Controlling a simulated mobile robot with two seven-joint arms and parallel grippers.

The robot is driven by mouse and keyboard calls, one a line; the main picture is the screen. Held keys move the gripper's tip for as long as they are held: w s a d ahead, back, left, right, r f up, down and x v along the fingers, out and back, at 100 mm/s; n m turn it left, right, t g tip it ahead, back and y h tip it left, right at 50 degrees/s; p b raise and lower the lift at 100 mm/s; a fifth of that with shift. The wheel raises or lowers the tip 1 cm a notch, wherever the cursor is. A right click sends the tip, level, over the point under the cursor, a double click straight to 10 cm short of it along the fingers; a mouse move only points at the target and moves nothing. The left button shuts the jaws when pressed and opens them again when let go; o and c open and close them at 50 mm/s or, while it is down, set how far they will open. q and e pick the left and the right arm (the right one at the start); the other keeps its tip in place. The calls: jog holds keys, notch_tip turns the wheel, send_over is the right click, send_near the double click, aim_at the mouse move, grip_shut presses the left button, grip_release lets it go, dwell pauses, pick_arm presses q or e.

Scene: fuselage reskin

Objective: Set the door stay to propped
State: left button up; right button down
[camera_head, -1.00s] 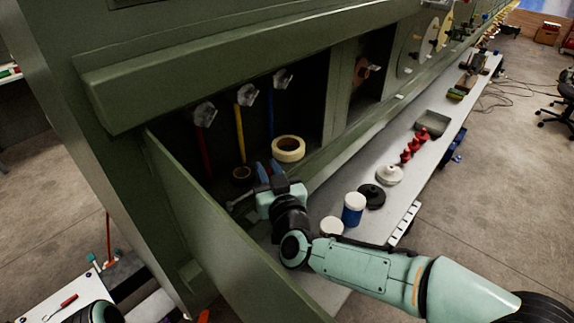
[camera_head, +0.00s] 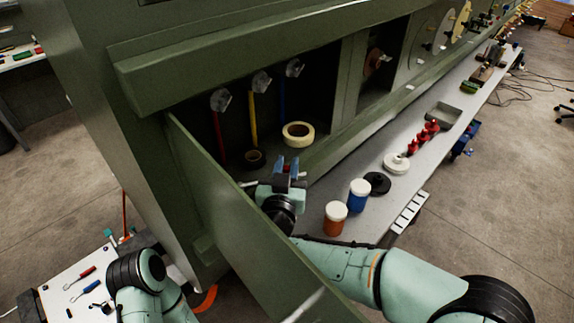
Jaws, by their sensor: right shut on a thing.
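The compartment door (camera_head: 235,220) is a long green panel standing open, running from the cabinet toward the lower right. My right gripper (camera_head: 287,168) is inside the opening, just behind the door, with its blue fingertips shut. The door stay (camera_head: 248,184) seems to be the short pale rod showing just left of the gripper, between it and the door. The grip itself is small and mostly hidden by the gripper body, and the stay's ends cannot be made out. My left gripper is out of view.
A cream tape roll (camera_head: 298,134) and a dark roll (camera_head: 254,159) lie in the compartment below hanging coloured strips. A grey bench (camera_head: 330,190) on the right holds an orange jar (camera_head: 336,218), a blue jar (camera_head: 359,195) and discs. A white-topped tool surface (camera_head: 75,275) is lower left.

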aim_at(287, 167)
dwell(0.3)
jog(key=c, duration=1.1)
grip_release()
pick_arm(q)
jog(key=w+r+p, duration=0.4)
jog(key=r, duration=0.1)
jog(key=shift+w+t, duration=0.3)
pick_arm(e)
notch_tip(287, 167, up, 20)
